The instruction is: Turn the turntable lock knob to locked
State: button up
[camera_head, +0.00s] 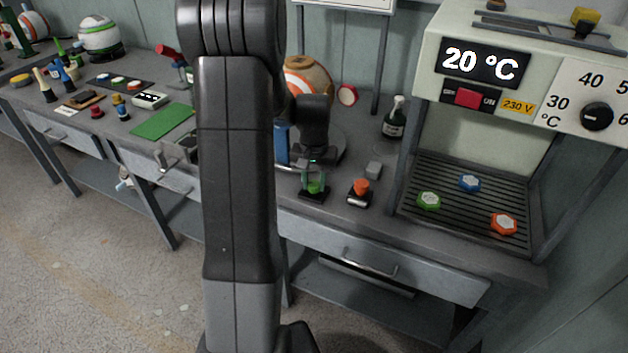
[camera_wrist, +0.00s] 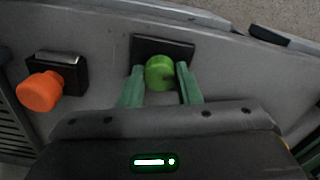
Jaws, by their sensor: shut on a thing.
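A green knob (camera_head: 314,188) stands on a small dark base (camera_head: 312,197) near the front edge of the bench. My gripper (camera_head: 313,178) reaches down to it from above. In the wrist view the green knob (camera_wrist: 160,72) sits between the two green fingers of my gripper (camera_wrist: 160,82), which are shut on it. No mark on the knob shows its setting. The round grey turntable (camera_head: 335,150) lies behind, partly hidden by my arm. A brown, white and orange ball (camera_head: 308,76) is above it, also partly covered.
A heater cabinet (camera_head: 470,175) with coloured pieces is at right. A green mat (camera_head: 160,121) lies left.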

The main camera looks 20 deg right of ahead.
aim_at(314, 183)
jog(key=shift+m, duration=1.6)
jog(key=o, duration=1)
notch_tip(314, 183, up, 14)
jog(key=shift+f+p, duration=0.1)
jog(key=shift+p, duration=0.3)
notch_tip(314, 183, down, 14)
jog(key=shift+r+b, duration=0.1)
jog(key=shift+b, duration=0.2)
